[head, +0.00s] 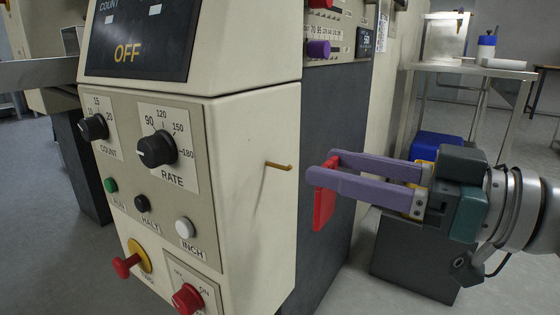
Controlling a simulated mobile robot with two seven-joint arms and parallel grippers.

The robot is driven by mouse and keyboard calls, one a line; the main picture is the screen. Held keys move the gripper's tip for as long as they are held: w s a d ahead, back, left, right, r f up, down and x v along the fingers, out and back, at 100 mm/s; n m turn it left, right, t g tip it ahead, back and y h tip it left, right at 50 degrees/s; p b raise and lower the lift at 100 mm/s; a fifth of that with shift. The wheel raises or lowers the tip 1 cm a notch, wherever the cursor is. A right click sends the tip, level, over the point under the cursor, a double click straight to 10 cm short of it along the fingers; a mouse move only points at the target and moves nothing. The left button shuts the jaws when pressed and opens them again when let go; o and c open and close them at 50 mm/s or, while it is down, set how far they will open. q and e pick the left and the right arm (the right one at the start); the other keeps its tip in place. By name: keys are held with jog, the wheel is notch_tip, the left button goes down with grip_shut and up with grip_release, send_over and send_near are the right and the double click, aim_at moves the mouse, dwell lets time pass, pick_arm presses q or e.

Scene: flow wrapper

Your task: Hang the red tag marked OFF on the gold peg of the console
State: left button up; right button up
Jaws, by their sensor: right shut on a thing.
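The red tag (324,205) hangs in the jaws of my right gripper (322,173), to the right of the console. It is turned nearly edge-on, so I cannot read any marking on it. The purple fingers are shut on its upper part. The gold peg (278,166) sticks out from the right side face of the cream console (240,130), with its tip bent up a little. The tag is apart from the peg, a short way to its right in the picture. The tag's hole is not visible. My left gripper is not in view.
The console front carries dark knobs (157,150), small buttons (184,227), a yellow and red stop button (138,256) and a red switch (187,298). A metal table (470,68) with a bottle (487,46) stands behind my right arm. A blue bin (437,146) sits beneath it.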

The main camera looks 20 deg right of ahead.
aim_at(266, 157)
jog(key=x, duration=0.3)
jog(key=f+x, duration=0.1)
jog(key=x, duration=0.1)
jog(key=shift+w+a, duration=0.1)
jog(key=shift+w, duration=0.15)
jog(key=shift+w+a+r+b, duration=0.1)
jog(key=shift+w+a+b, duration=0.15)
jog(key=shift+b, duration=0.25)
dwell(0.5)
jog(key=o, duration=1.4)
